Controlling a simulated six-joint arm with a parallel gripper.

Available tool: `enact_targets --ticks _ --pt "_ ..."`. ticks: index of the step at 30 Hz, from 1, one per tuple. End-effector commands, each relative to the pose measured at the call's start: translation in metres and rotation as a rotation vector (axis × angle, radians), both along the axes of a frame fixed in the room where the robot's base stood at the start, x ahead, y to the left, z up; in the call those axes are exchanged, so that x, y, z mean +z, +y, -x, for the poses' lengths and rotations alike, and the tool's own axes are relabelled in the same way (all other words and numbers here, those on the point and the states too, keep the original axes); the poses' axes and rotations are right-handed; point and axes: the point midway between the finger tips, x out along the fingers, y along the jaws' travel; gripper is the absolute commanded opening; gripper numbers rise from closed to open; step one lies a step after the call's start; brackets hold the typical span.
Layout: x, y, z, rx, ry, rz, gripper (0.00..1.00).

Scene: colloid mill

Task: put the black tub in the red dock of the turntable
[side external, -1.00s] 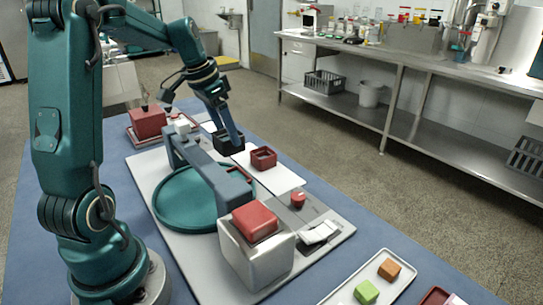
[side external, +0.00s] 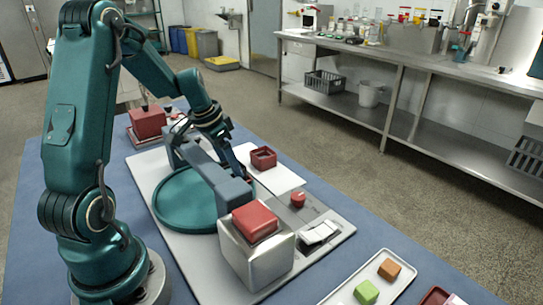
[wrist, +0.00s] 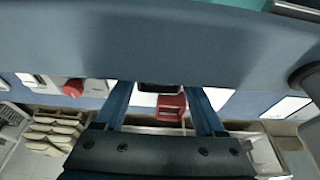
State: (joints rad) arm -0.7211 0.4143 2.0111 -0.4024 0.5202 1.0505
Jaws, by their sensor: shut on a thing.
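The turntable (side external: 186,200) is a teal disc lying under a grey-blue beam (side external: 205,165). My gripper (side external: 238,172) is low behind the beam, at the disc's far edge; the beam and the arm hide its fingertips in the side view. In the wrist view my gripper (wrist: 160,92) is shut on the black tub (wrist: 160,87), a dark strip between the two blue fingers, mostly covered by the beam. The red dock cannot be made out now. Whether the tub touches anything below is hidden.
A silver box with a red top (side external: 255,220) stands at the beam's near end. A red knob (side external: 298,199) and a white tray (side external: 372,279) with blocks lie farther right.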

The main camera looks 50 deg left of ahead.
Motion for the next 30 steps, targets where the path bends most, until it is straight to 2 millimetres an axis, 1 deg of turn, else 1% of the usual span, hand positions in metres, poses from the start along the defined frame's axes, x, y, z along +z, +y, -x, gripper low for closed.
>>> enact_targets --ticks 1,2,3,4,12,16,20,24,30 --pt "-0.002 0.000 0.000 0.000 0.001 0.002 0.16" --pt "-0.002 0.000 0.000 0.001 0.001 0.001 0.75" --pt "-0.002 0.000 0.000 0.001 0.000 0.001 0.91" --pt "-0.002 0.000 0.000 0.001 0.000 0.001 1.00" --pt "-0.001 0.000 0.000 0.000 0.000 0.000 1.00" --pt "0.008 0.000 0.001 -0.001 -0.003 -0.001 1.00" --pt "0.028 0.001 0.007 0.001 -0.006 -0.005 1.00" --pt "0.058 0.002 0.016 0.002 -0.007 -0.007 1.00" --pt "0.094 0.001 0.028 0.001 -0.003 -0.005 1.00"
